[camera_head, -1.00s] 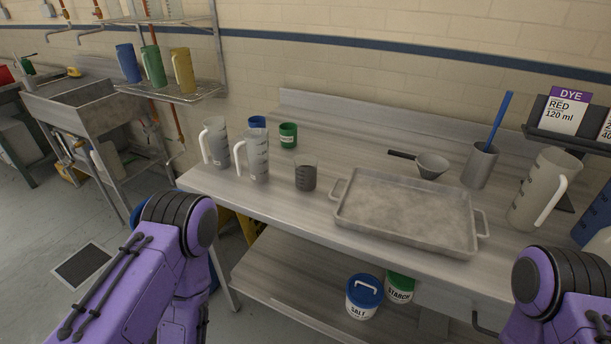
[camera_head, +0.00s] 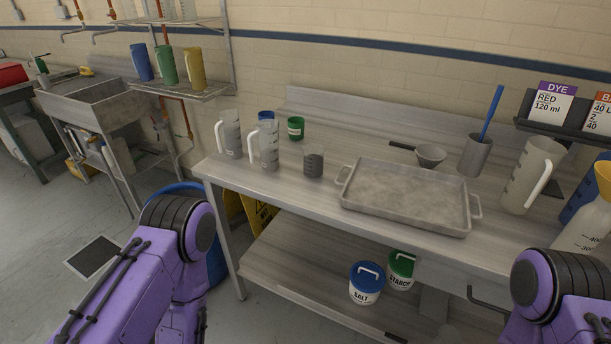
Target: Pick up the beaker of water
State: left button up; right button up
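A small dark-looking beaker with markings (camera_head: 313,161) stands upright on the steel table, just left of the metal tray. Two clear graduated jugs with white handles, one at the far left (camera_head: 229,135) and one beside it (camera_head: 265,147), stand left of the beaker. A larger graduated jug (camera_head: 532,176) stands at the right. I cannot tell which of these hold water. My purple left and right arms show at the bottom left and bottom right, apart from the vessels. Both grippers are out of view.
A shallow metal tray (camera_head: 355,205) fills the table's middle. A funnel (camera_head: 430,156), a steel cup with a blue stick (camera_head: 475,157), a green tub (camera_head: 296,128) and a blue tub (camera_head: 266,117) stand behind. Salt (camera_head: 367,284) and starch (camera_head: 400,271) buckets sit on the lower shelf.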

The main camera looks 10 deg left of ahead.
aim_at(312, 165)
jog(key=k, duration=0.2)
jog(key=u, duration=1.35)
jog(key=i, duration=0.7)
jog(key=z, duration=1.7)
